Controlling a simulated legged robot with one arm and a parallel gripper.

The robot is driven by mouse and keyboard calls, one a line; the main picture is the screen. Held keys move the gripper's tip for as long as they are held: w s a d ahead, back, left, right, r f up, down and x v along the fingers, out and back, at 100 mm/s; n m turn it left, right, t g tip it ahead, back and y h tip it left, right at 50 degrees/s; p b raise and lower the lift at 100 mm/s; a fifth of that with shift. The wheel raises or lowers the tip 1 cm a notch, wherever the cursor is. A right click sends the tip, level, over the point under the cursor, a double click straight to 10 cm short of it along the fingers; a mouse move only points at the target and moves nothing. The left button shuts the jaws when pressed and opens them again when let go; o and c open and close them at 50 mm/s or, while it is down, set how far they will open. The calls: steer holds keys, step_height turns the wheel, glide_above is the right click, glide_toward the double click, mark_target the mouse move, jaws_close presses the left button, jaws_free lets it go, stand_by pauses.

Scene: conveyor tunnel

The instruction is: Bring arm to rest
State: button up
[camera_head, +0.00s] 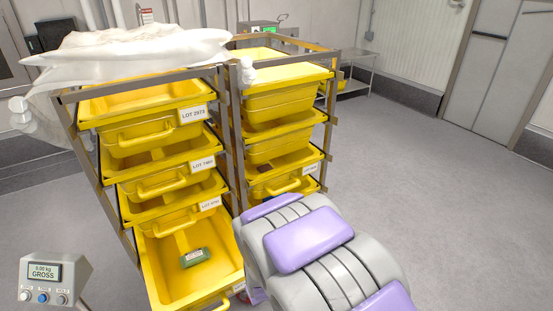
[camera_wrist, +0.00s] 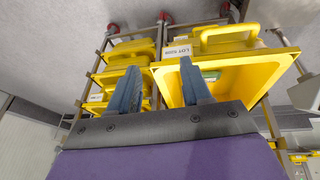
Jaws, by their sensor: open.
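My gripper (camera_wrist: 160,82) shows in the wrist view with its two blue-grey fingers apart and nothing between them. It is in front of the yellow bins of a metal rack. The pulled-out lowest yellow bin (camera_head: 165,268) on the left rack holds a small green item with a pale label (camera_head: 194,257). That bin (camera_wrist: 283,68) also shows in the wrist view, behind the right finger, with a bit of green inside. In the head view my purple and grey arm covers the lower right of the racks, and the gripper's fingers are hidden there.
Two metal racks hold several yellow bins with lot labels. Crumpled clear plastic (camera_head: 130,48) lies over the left rack's top. A scale display (camera_head: 45,272) reading 0.00 kg GROSS stands at lower left. A metal table (camera_head: 352,62) is at the back. Grey floor (camera_head: 450,190) on the right is clear.

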steer(key=s+d+r+m+g, duration=0.3)
steer(key=s+d+r, duration=0.5)
steer(key=s, duration=0.5)
steer(key=s+d+r+m+g, duration=0.2)
steer(key=s+d+r+g, duration=0.1)
steer(key=s+d+r, duration=0.6)
steer(key=s+r, duration=0.3)
steer(key=s, duration=0.1)
steer(key=shift+s+d+r+m+h, duration=0.15)
steer(key=shift+s+r+m+h, duration=0.05)
steer(key=shift+s+m+h, duration=0.2)
steer(key=shift+c, duration=0.6)
steer(key=shift+a, duration=0.2)
